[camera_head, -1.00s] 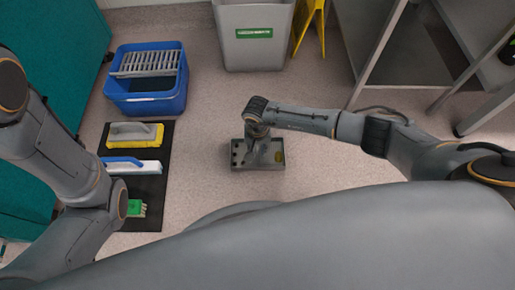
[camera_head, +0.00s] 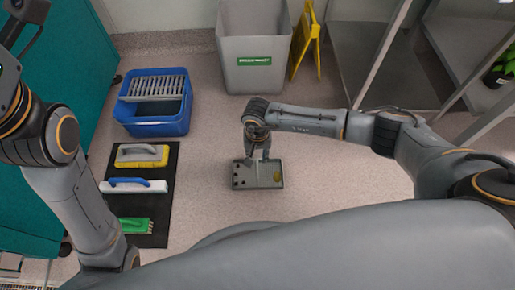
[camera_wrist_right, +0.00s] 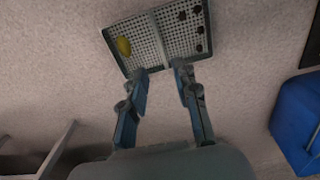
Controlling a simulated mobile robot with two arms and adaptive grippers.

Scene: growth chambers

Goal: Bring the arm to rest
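My right arm reaches in from the right in the head view, its gripper (camera_head: 259,157) pointing down above a small grey tray (camera_head: 240,184). Beyond the tips is the tray (camera_wrist_right: 116,58), with a perforated base, a dividing ridge, a yellow item (camera_wrist_right: 123,46) and several dark round spots. The tray appears to lie on the floor; I cannot tell whether the fingers touch it. My left arm is raised at the left edge; its fingers are not visible.
A blue tub (camera_head: 153,128) and a grey bin (camera_head: 256,77) stand behind, beside a yellow folding sign (camera_head: 304,40). A black mat (camera_head: 159,208) holds several cleaning tools. A metal shelf (camera_head: 380,70) stands at the right and a teal cabinet (camera_head: 50,90) at the left. Floor right of the tray is clear.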

